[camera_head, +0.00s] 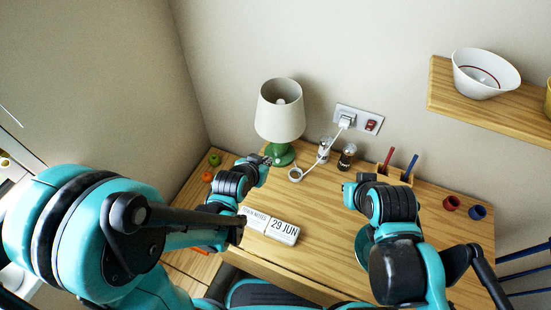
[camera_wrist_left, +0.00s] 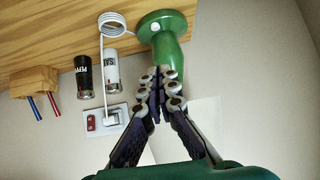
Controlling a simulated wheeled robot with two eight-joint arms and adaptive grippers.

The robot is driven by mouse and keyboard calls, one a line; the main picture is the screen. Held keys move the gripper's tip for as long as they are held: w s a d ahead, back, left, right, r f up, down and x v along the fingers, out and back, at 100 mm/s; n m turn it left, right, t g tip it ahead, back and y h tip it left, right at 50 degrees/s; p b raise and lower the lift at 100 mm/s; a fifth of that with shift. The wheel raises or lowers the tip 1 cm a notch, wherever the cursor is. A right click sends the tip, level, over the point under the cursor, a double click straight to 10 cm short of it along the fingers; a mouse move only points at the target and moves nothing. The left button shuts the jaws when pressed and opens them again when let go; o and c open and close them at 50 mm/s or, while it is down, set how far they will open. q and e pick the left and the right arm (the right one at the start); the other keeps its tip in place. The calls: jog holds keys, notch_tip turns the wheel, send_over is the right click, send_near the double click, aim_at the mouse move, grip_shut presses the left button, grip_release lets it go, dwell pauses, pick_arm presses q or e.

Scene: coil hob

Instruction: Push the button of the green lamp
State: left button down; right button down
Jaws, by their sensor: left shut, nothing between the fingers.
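The lamp has a cream shade (camera_head: 281,112) and a green base (camera_head: 283,155), and it stands upright at the back of the desk. In the left wrist view its green base (camera_wrist_left: 170,20) is at the top, with a small white button (camera_wrist_left: 155,27) on it. My left gripper (camera_head: 264,165) is just left of the base. It is shut and empty, and its fingertips (camera_wrist_left: 160,80) point toward the base, apart from the button in the picture. The base and button are partly hidden in the head view. My right gripper (camera_head: 352,184) is over the desk's right half, and its fingers are unclear.
A coiled white cord (camera_head: 295,174) lies right of the lamp, with two shakers (camera_head: 346,156) beside it. A wall socket (camera_head: 357,121), a wooden pen holder (camera_head: 397,174), two small cups (camera_head: 451,203) and a date block (camera_head: 285,231) are around. A shelf (camera_head: 437,95) juts out at upper right.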

pick_arm(q)
jog(key=shift+d+f, duration=0.1)
dwell(0.3)
jog(key=b, duration=0.4)
send_over(278, 161)
jog(key=s+a, duration=0.1)
jog(key=s, duration=0.2)
notch_tip(278, 161, down, 6)
jog(key=shift+w+f, duration=0.15)
jog(key=f+b, duration=0.2)
jog(key=f, duration=0.1)
jog(key=shift+w+d+f, duration=0.1)
jog(key=shift+w+f, duration=0.05)
jog(key=shift+w, duration=0.25)
jog(key=shift+f, duration=0.4)
